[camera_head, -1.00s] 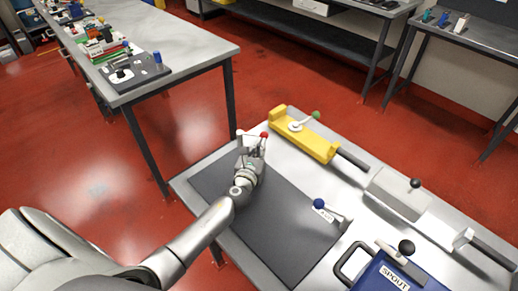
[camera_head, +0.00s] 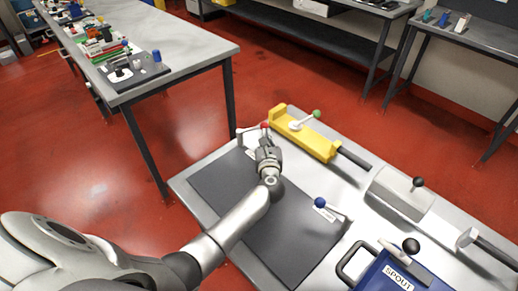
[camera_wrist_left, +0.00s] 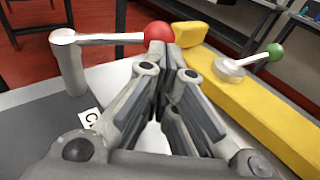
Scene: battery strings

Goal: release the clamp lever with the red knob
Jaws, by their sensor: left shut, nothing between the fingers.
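The red knob (camera_wrist_left: 159,37) sits on the end of a pale clamp lever (camera_wrist_left: 108,38) that reaches out sideways from a grey upright post (camera_wrist_left: 72,70) in the left wrist view. In the head view the red knob (camera_head: 265,124) is at the far left corner of the near table. My left gripper (camera_head: 265,138) is shut and empty, its fingertips right at the knob; whether they touch it I cannot tell. My right gripper is not in view.
A yellow fixture (camera_head: 310,138) with a green-knobbed lever (camera_head: 316,114) lies just right of the gripper. A blue-knobbed lever (camera_head: 320,202), a grey block with a black knob (camera_head: 405,195) and a blue SPOUT container (camera_head: 380,277) are nearer. The dark mat (camera_head: 240,195) is otherwise clear.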

